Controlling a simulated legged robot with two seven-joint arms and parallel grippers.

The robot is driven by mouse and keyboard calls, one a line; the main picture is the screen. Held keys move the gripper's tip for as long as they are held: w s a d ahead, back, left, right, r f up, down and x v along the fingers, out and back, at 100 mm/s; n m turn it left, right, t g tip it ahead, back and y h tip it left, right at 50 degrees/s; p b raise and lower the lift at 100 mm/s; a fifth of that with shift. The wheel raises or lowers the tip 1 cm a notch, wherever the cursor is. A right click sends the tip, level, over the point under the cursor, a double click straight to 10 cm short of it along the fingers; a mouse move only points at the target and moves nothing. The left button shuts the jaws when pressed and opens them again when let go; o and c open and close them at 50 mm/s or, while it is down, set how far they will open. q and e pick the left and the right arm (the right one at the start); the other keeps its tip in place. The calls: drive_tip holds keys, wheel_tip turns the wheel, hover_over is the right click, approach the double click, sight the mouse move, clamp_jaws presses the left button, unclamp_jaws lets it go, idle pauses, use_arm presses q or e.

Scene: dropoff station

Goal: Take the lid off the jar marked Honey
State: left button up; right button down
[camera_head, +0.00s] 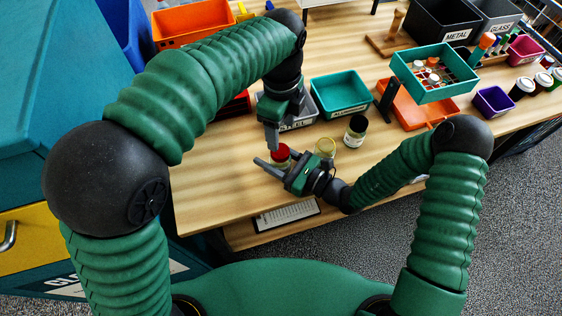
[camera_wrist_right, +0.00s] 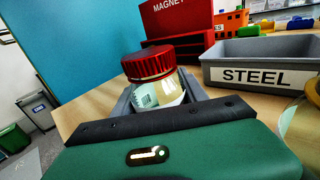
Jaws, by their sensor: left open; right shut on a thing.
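A jar with a red screw lid (camera_head: 280,149) stands near the table's front edge; its label text is not readable. In the right wrist view the red lid (camera_wrist_right: 150,64) sits on the clear jar (camera_wrist_right: 158,93) with a pale label. My right gripper (camera_head: 275,164) is shut on this red-lidded jar, its fingers around the body below the lid. My left gripper (camera_head: 273,141) is open and points down just above or beside the red lid; contact cannot be told. A yellow-lidded jar (camera_head: 325,147) and a black-lidded jar (camera_head: 356,130) stand to the right.
Behind the jars are a grey STEEL bin (camera_wrist_right: 265,75) and a teal bin (camera_head: 340,92). A teal rack (camera_head: 435,90), an orange tray (camera_head: 412,113) and a purple bin (camera_head: 493,101) are farther right. A red MAGNET box (camera_wrist_right: 178,18) stands behind. Bare table lies left of the jars.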

sight(280, 150)
use_arm(q)
drive_tip(key=m, duration=0.7)
drive_tip(key=shift+w+f, duration=0.1)
drive_tip(key=m, duration=0.5)
drive_tip(key=shift+m, duration=0.4)
drive_tip(key=shift+f+m, duration=0.1)
drive_tip(key=shift+m, duration=0.2)
wheel_tip(280, 150, down, 8)
drive_tip(key=shift+r, duration=0.2)
